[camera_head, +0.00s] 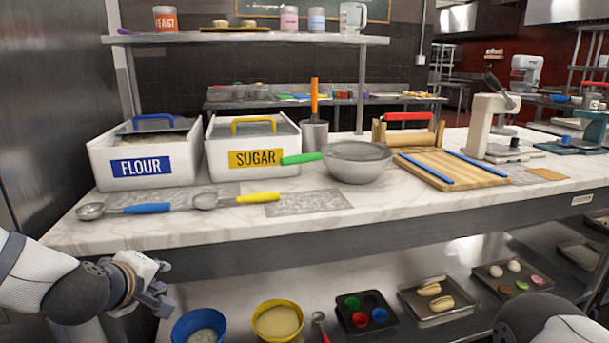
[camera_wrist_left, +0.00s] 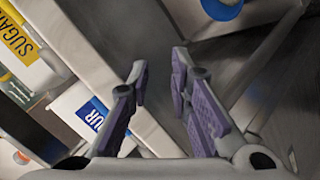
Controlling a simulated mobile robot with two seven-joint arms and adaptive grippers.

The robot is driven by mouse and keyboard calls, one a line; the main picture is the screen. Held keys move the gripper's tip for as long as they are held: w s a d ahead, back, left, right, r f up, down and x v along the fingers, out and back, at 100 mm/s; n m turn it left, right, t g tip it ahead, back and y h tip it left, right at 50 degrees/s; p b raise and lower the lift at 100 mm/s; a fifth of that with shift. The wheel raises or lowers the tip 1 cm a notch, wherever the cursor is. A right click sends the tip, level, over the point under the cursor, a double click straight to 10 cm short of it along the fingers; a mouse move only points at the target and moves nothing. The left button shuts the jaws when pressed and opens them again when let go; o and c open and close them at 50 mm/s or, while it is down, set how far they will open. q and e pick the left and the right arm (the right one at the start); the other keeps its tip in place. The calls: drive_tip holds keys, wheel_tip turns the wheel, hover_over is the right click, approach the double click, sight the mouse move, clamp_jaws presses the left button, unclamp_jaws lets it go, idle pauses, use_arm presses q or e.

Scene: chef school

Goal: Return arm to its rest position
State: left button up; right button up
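My left gripper (camera_head: 152,292) is in front of the table's front edge at the lower left of the head view, below the countertop. In the left wrist view its two purple-padded fingers (camera_wrist_left: 160,82) stand apart with nothing between them, so it is open and empty. Only part of my right arm (camera_head: 545,320) shows at the lower right of the head view, and its gripper is out of frame.
The marble countertop (camera_head: 385,212) holds a flour bin (camera_head: 110,165), a sugar bin (camera_head: 225,155), scoops, a bowl (camera_head: 357,168) and a cutting board (camera_head: 450,175). The lower shelf holds a blue bowl (camera_head: 190,320), a yellow bowl (camera_head: 257,330) and trays (camera_head: 437,316).

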use_arm(q)
drive_tip(key=s+d+f+m+g+h+p, duration=0.1)
drive_tip(key=s+d+f+m+g, duration=0.25)
drive_tip(key=s+f, duration=0.8)
drive_tip(key=s+d+f+m+g, duration=0.2)
drive_tip(key=s+f+m+g, duration=0.2)
drive_tip(key=s+f, duration=0.75)
drive_tip(key=s+m+g+p, duration=0.1)
drive_tip(key=s+m+g, duration=0.4)
drive_tip(key=s, duration=2.1)
drive_tip(key=shift+s+a+g, duration=0.15)
drive_tip(key=shift+s+g, duration=0.05)
drive_tip(key=shift+g, duration=0.35)
use_arm(e)
drive_tip(key=w+r, duration=0.1)
drive_tip(key=w+r+t, duration=0.1)
drive_tip(key=shift+r, duration=0.35)
use_arm(q)
drive_tip(key=shift+f, duration=0.1)
